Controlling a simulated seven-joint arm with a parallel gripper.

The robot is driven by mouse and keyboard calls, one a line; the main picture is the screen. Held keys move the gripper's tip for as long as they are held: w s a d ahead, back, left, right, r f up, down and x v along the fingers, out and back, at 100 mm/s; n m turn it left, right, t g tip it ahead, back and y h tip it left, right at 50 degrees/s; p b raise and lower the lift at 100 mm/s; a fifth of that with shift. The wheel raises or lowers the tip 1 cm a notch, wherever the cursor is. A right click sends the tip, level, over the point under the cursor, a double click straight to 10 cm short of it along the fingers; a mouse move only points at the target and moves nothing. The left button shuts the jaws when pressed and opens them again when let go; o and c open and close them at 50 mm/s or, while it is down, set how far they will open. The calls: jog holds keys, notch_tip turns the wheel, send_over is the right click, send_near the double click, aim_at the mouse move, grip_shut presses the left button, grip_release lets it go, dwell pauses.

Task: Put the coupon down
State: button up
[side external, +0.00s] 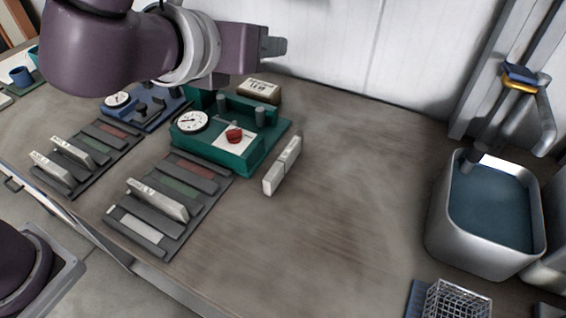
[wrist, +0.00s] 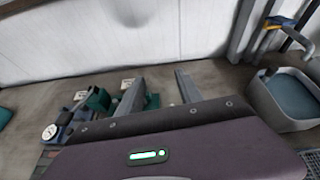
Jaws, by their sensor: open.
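My gripper (side external: 273,46) is raised over the back of the table, near the white wall. In the wrist view its two fingers (wrist: 160,84) stand wide apart with nothing between them. One pale coupon (side external: 283,166) rests on bare table right of the green fixture (side external: 252,157). Another pale coupon (side external: 158,199) lies tilted across the nearer dark rack (side external: 172,236). Two more pale coupons (side external: 50,168) (side external: 72,151) lie tilted on the farther dark rack (side external: 68,187). My gripper is apart from all of these.
The green fixture has a dial and a red knob (side external: 234,135). A water-filled sink (side external: 486,210) and wire basket (side external: 458,300) are at right. The middle table is clear.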

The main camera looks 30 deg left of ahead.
jog(key=m, duration=0.1)
send_near(283, 163)
jog(key=x, duration=0.4)
jog(key=shift+w+f, duration=0.2)
jog(key=shift+f, duration=0.35)
jog(key=x, duration=0.7)
jog(key=shift+a+f, duration=0.15)
jog(key=shift+a, duration=0.25)
jog(key=shift+w, duration=0.15)
grip_shut()
